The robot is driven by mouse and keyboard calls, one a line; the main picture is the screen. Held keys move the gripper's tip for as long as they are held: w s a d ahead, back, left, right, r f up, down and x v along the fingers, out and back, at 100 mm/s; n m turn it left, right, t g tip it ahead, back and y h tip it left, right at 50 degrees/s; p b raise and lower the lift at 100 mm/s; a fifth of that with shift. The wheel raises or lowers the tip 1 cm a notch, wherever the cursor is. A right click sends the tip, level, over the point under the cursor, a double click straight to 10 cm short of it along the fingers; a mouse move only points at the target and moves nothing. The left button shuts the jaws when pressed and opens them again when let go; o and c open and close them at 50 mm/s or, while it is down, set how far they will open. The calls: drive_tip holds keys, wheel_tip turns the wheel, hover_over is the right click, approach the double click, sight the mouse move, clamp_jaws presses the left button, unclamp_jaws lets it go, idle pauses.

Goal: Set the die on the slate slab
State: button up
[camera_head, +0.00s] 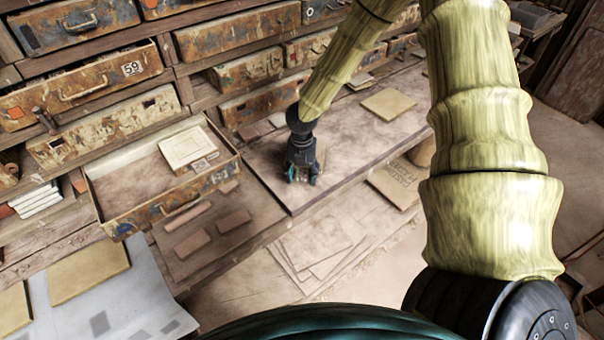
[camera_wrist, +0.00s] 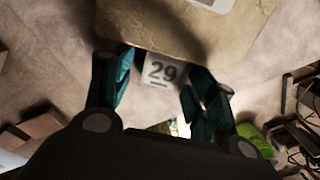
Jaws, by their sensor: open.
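My gripper (camera_head: 301,178) is low over the wooden bench, fingers pointing down. In the wrist view its two teal fingers (camera_wrist: 162,88) are apart. Between them is a small pale grey block marked 29 (camera_wrist: 163,71), which I take as the die. Gaps show on both sides of it, and its lower part is cut off by my gripper. A tan slab (camera_wrist: 150,30) with a pale patch on it lies right by the block's far side. The head view hides the block behind my gripper. No clearly slate-grey slab can be told from the tan ones.
Another tan slab (camera_head: 388,104) lies farther back on the bench (camera_head: 355,150). An open drawer (camera_head: 125,188) holding a cream panel (camera_head: 186,148) juts out on the left, with flat reddish tiles (camera_head: 192,243) below it. A rack of rusty drawers (camera_head: 75,85) stands behind.

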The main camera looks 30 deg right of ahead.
drive_tip(key=shift+r, duration=0.15)
wheel_tip(320, 180, up, 12)
drive_tip(key=b, duration=0.3)
idle(0.4)
drive_tip(key=shift+c, duration=0.5)
idle(1.0)
